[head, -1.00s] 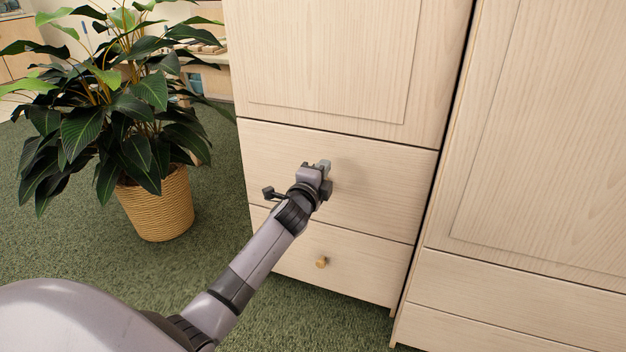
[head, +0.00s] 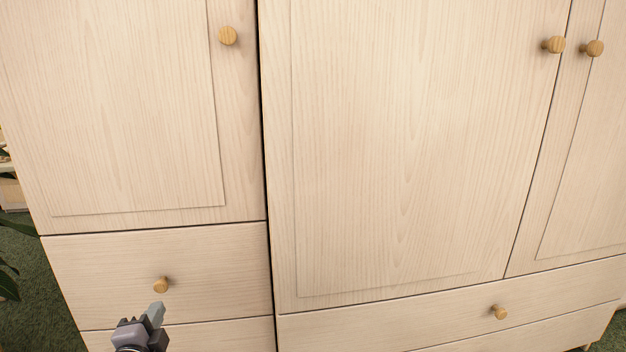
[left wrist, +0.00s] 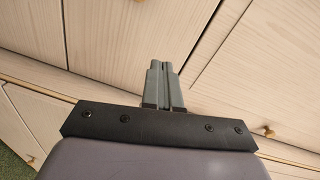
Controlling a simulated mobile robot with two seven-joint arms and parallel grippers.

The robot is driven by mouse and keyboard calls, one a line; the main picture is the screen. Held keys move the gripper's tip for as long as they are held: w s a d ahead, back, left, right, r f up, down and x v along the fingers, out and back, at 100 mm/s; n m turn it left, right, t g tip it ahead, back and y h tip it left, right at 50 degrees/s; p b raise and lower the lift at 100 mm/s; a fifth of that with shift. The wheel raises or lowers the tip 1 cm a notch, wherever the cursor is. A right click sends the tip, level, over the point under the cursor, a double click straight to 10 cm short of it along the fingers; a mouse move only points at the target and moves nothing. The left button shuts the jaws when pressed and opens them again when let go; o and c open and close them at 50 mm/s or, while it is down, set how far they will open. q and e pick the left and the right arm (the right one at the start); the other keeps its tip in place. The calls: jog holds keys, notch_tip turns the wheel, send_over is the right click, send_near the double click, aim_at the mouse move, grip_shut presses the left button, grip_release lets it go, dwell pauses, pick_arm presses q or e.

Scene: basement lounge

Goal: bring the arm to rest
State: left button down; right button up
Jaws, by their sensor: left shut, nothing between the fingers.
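My left gripper (head: 155,313) is at the bottom left of the head view, in front of the left cabinet's drawers. Its fingers are together and empty, just below the round wooden knob (head: 162,284) of the upper drawer (head: 90,262). They look apart from the knob. In the left wrist view the closed fingers (left wrist: 162,72) point toward the pale wooden cabinet front. My right gripper shows in neither view.
A wide cabinet door (head: 400,140) fills the middle, with a long drawer (head: 450,310) below it. Door knobs (head: 228,36) and (head: 553,45) stick out higher up. Green carpet (head: 35,300) and plant leaves show at the left edge.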

pick_arm(q)
jog(key=s+d+f+n+g+h, duration=0.3)
jog(key=s+d+f+n, duration=0.2)
jog(key=s+d, duration=0.55)
jog(key=s+d+f+n+g+h, duration=0.25)
jog(key=s+d+f+n, duration=0.35)
jog(key=s, duration=0.7)
notch_tip(320, 180, up, 16)
jog(key=s+a+p, duration=0.2)
jog(key=s+p, duration=0.1)
jog(key=p, duration=1.9)
jog(key=shift+a+g+p, duration=0.4)
jog(key=shift+g, duration=0.05)
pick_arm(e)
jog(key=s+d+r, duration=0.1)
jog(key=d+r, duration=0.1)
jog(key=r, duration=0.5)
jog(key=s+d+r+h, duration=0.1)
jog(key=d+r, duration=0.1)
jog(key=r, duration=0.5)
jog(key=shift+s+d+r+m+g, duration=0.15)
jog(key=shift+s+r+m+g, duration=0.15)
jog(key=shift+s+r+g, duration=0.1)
